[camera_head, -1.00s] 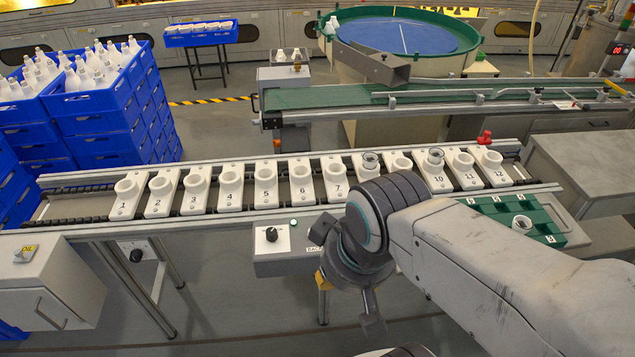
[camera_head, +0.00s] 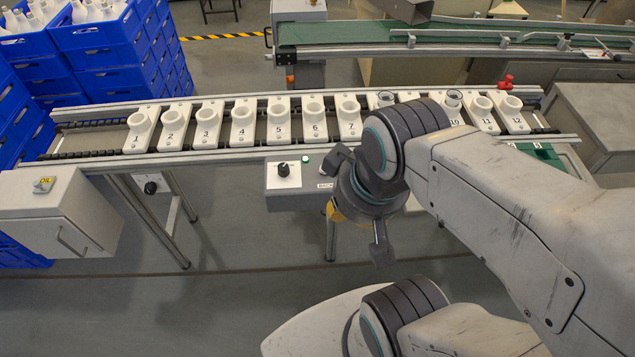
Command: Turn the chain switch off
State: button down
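A grey control box (camera_head: 291,182) hangs at the front of the chain conveyor (camera_head: 95,160). It has a black knob (camera_head: 283,170) on a white plate and a green lamp (camera_head: 305,158) beside it. Its label is partly hidden by my gripper. A second black knob (camera_head: 150,187) sits on a small plate under the conveyor's left part. I cannot read which one is marked as the chain switch. My gripper (camera_head: 362,205) shows right of the grey box, apart from both knobs in the picture. Its fingertips are not clear, and I see nothing held.
Numbered white holders (camera_head: 242,125) line the conveyor; a few carry glass-like pieces. A grey cabinet (camera_head: 40,205) with an oil can label stands at the left. Blue crates (camera_head: 112,62) of bottles stand behind it. The floor (camera_head: 200,315) in front is largely clear.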

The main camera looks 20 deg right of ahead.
aim_at(283, 168)
jog(key=i+j+u, duration=0.15)
jog(key=u, duration=0.3)
jog(key=i+u, duration=0.25)
jog(key=u, duration=0.2)
jog(key=i+u, duration=0.2)
jog(key=u, duration=0.25)
jog(key=i+u, duration=0.25)
jog(key=u, duration=0.2)
